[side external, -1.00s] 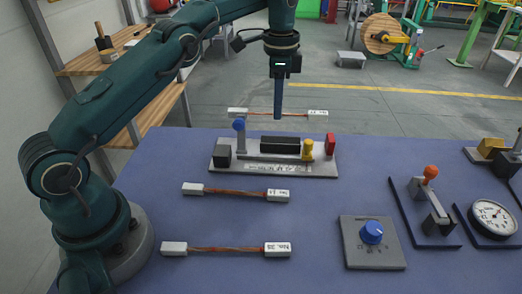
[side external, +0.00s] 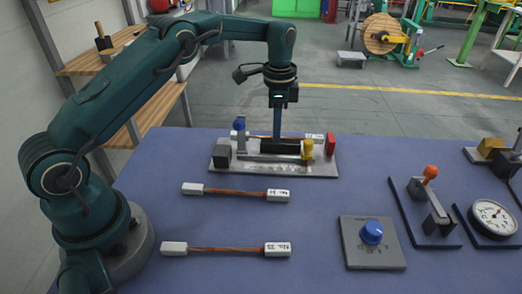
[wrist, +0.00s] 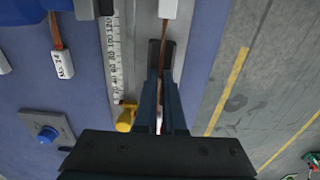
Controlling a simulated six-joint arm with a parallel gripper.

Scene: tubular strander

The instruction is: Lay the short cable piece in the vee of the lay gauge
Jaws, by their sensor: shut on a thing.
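The short cable piece, a copper-coloured strand with white end blocks, is in my gripper (side external: 277,136). Its right end block (side external: 314,136) shows in the side view, and its strand (wrist: 167,42) runs between my closed fingertips (wrist: 160,48) in the wrist view. The lay gauge (side external: 320,169) is a grey plate with a scale strip, a long black block (side external: 281,147), and blue, yellow and red parts. My fingers are low over the gauge, at or behind the black block. The block hides part of the cable; I cannot tell whether the cable touches the vee.
Two similar cable pieces, a nearer one (side external: 225,248) and a farther one (side external: 235,193), lie on the blue table (side external: 300,220). A blue-knobbed box (side external: 373,260), an orange-knobbed fixture (side external: 431,172) and a dial (side external: 494,217) stand at the right. Free table lies between them.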

